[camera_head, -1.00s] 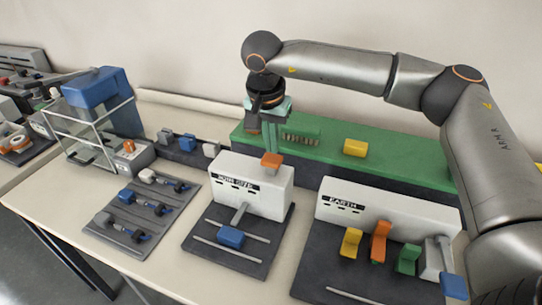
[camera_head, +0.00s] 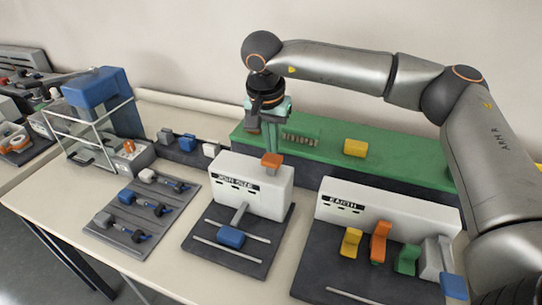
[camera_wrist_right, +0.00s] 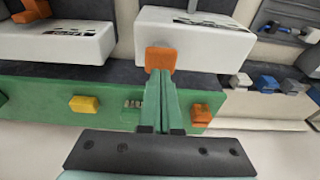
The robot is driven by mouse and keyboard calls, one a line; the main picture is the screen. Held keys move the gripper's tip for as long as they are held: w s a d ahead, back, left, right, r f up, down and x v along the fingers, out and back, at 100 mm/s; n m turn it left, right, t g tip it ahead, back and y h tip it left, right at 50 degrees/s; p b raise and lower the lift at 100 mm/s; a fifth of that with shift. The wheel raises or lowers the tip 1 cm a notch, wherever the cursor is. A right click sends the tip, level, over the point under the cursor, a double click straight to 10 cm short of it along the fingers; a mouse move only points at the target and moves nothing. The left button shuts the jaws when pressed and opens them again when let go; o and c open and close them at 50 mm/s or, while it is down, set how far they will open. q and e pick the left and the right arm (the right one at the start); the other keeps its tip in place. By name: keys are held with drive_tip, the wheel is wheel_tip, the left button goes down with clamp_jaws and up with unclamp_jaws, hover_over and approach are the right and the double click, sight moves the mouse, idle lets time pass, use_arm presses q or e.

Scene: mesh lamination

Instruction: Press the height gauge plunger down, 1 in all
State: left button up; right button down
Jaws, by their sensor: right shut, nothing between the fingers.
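No part in view is legibly marked as the height gauge, so I cannot tell for certain which part is its plunger. An orange block (camera_head: 271,160) stands raised at the top of a white labelled box (camera_head: 252,187); the orange block also shows in the right wrist view (camera_wrist_right: 160,58). My right gripper (camera_head: 271,149) points down behind that box, with its pale green fingers shut and empty. In the right wrist view, the fingertips (camera_wrist_right: 159,73) appear close to the orange block; contact cannot be told. My left gripper is not in view.
The long green bench (camera_head: 405,165) behind carries a yellow block (camera_head: 355,148). Another orange block (camera_wrist_right: 201,113) shows beside the fingers in the wrist view. A second white box (camera_head: 390,212) with coloured levers stands right. A grey tray (camera_head: 120,245) with several parts lies left.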

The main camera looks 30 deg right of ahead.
sight(272, 159)
drive_tip(key=shift+f+b, duration=1.3)
drive_tip(key=shift+f, duration=1)
drive_tip(key=shift+s, duration=0.1)
wheel_tip(272, 159, up, 3)
drive_tip(key=p, duration=0.2)
drive_tip(key=shift+r+p, duration=0.2)
drive_tip(key=shift+p, duration=0.2)
wheel_tip(272, 159, up, 5)
drive_tip(key=p, duration=0.3)
drive_tip(key=shift+p, duration=0.3)
drive_tip(key=shift+f, duration=0.1)
